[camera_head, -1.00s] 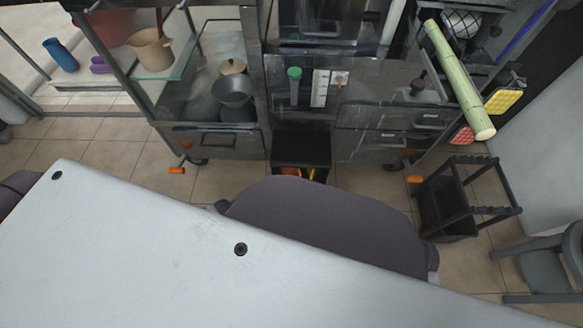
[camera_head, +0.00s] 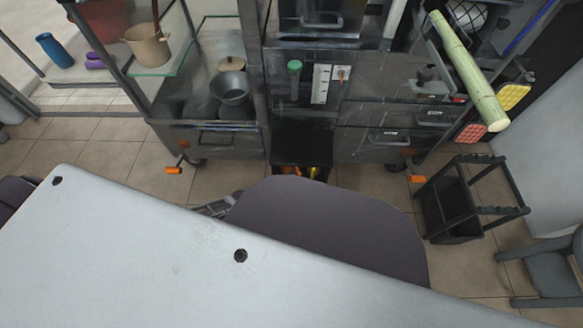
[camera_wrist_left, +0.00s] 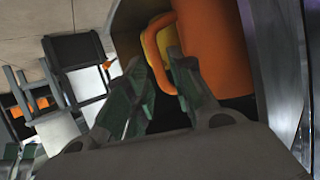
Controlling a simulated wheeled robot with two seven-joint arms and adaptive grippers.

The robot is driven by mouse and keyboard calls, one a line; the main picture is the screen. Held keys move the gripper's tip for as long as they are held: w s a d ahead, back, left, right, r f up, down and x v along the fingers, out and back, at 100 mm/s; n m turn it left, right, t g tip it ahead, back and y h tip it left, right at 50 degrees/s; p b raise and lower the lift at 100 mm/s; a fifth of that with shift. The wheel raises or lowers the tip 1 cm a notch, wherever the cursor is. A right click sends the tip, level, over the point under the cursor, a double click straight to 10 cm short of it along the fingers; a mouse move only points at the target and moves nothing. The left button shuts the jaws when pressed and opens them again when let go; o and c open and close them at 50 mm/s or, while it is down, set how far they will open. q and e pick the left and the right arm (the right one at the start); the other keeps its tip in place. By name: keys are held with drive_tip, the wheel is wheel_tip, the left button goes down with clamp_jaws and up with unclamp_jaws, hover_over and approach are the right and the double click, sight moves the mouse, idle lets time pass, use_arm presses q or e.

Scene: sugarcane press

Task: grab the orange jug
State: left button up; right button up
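The orange jug (camera_wrist_left: 215,45) fills the upper right of the left wrist view, with its orange handle (camera_wrist_left: 185,76) facing my gripper. In the head view, a small orange patch (camera_head: 289,170) shows in the dark opening under the press; the rest is hidden. My left gripper (camera_wrist_left: 158,72) is open, its green-padded fingers apart, with the fingertips close to the handle. I cannot tell whether they touch it. Green finger-like shapes (camera_wrist_left: 20,155) at the lower left of the wrist view look like my right gripper; their opening is unclear.
A yellow object (camera_wrist_left: 160,45) is partly hidden behind the handle. The metal press cabinet (camera_head: 370,110) surrounds the low opening. A black rack (camera_head: 465,200) and a grey chair (camera_head: 550,270) stand to the right.

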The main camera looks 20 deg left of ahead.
drive_tip(key=shift+f, duration=0.1)
use_arm(q)
drive_tip(key=shift+w+d+f+b, duration=0.8)
drive_tip(key=shift+w+f+b, duration=0.2)
drive_tip(key=shift+b, duration=0.2)
drive_tip(key=shift+b+x, duration=0.45)
drive_tip(key=shift+x, duration=0.6)
drive_tip(key=shift+r, duration=0.15)
use_arm(e)
drive_tip(key=f, duration=0.2)
drive_tip(key=shift+w+a+f, duration=0.2)
drive_tip(key=shift+a+f, duration=0.1)
drive_tip(key=shift+f, duration=0.1)
use_arm(q)
clamp_jaws()
